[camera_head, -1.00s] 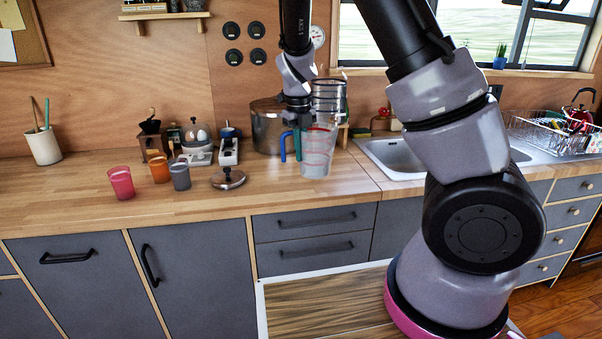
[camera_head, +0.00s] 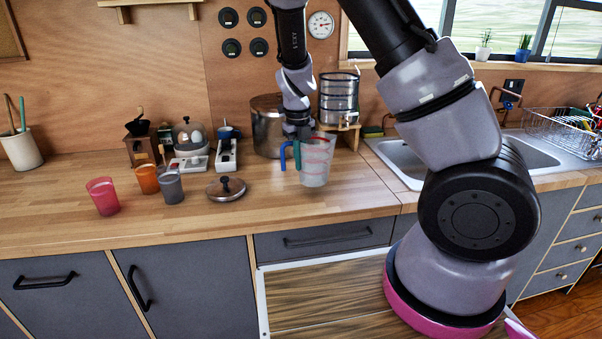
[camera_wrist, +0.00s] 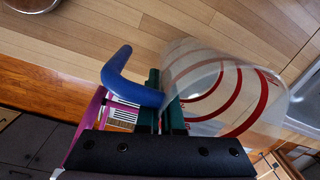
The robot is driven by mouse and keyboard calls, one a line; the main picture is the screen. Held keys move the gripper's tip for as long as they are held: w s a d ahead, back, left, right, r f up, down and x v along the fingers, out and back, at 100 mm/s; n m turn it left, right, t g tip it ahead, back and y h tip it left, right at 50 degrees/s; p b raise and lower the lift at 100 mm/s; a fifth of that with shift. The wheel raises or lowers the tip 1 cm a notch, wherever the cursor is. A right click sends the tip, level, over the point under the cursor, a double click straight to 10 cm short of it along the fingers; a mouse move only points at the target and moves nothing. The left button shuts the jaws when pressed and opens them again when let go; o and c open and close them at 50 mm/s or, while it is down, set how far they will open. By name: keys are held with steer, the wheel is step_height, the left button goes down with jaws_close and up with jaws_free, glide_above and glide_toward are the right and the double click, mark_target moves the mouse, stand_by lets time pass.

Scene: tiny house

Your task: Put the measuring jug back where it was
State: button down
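The measuring jug (camera_head: 316,162) is clear with red markings and a blue handle (camera_head: 284,154). It is upright at the counter, in front of the steel pot; I cannot tell whether its base touches the wood. My gripper (camera_head: 297,147) points down at the handle side of the jug. In the wrist view, the green fingers of my gripper (camera_wrist: 163,98) are closed around the blue handle (camera_wrist: 122,80), and the clear jug wall (camera_wrist: 232,92) with red rings lies to their right. The jug's far side is hidden.
A lid (camera_head: 226,189) and cups (camera_head: 103,196) lie left. The sink (camera_head: 405,165) is right. The counter front (camera_head: 270,212) is clear.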

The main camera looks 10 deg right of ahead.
steer(key=shift+f, duration=1.8)
steer(key=c, duration=1.1)
jaws_free()
steer(key=shift+f, duration=0.1)
